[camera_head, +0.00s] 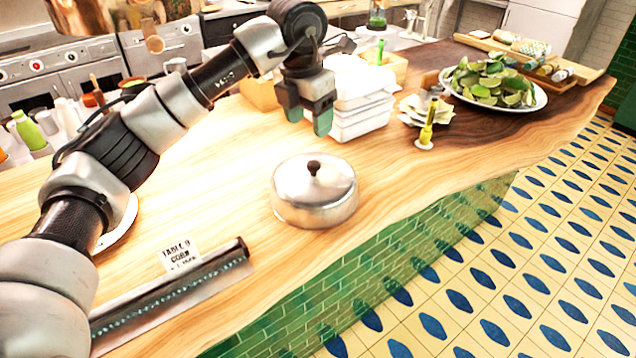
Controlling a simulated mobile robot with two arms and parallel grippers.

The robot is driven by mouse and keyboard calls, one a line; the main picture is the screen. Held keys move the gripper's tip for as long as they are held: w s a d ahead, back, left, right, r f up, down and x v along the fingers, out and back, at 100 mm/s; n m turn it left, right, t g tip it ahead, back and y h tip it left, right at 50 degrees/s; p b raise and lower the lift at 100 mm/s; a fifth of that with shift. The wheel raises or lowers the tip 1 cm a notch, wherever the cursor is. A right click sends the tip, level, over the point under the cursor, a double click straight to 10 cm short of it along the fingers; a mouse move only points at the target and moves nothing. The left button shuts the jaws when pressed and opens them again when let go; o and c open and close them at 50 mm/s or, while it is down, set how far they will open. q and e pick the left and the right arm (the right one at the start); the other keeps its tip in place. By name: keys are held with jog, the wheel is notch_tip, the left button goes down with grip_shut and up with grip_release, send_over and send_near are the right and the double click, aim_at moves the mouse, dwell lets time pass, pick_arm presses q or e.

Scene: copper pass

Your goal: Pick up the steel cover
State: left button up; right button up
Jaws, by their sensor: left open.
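The steel cover (314,193) is a round, shiny dome with a small black knob on top. It sits on the wooden counter (395,195) near its front edge, in the middle of the view. My left gripper (308,122) points down behind and above the cover, next to the stacked white containers, and is open and empty. It is apart from the cover. My right gripper does not show.
Stacked white containers (362,100) stand just right of my left gripper. A ticket rail (180,290) with a small card (181,257) lies at the front left. A plate of lime wedges (493,84) and a yellow bottle (427,124) stand to the right. Bare wood surrounds the cover.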

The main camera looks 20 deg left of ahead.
aim_at(314, 163)
pick_arm(q)
jog(key=shift+w+f, duration=0.4)
jog(key=shift+f, duration=0.2)
jog(key=shift+w+f, duration=0.35)
jog(key=shift+f, duration=0.25)
notch_tip(314, 163, down, 3)
jog(key=shift+w+f+p, duration=0.1)
jog(key=shift+f+p, duration=0.1)
jog(key=shift+p, duration=0.25)
jog(key=shift+f, duration=0.6)
jog(key=f+p, duration=0.2)
jog(key=f, duration=0.2)
jog(key=shift+w+f, duration=0.2)
jog(key=shift+f, duration=0.4)
jog(key=shift+d, duration=0.1)
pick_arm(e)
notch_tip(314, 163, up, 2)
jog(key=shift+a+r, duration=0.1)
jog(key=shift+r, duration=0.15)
pick_arm(q)
jog(key=shift+c, duration=0.2)
jog(key=c, duration=0.9)
jog(key=shift+c, duration=0.8)
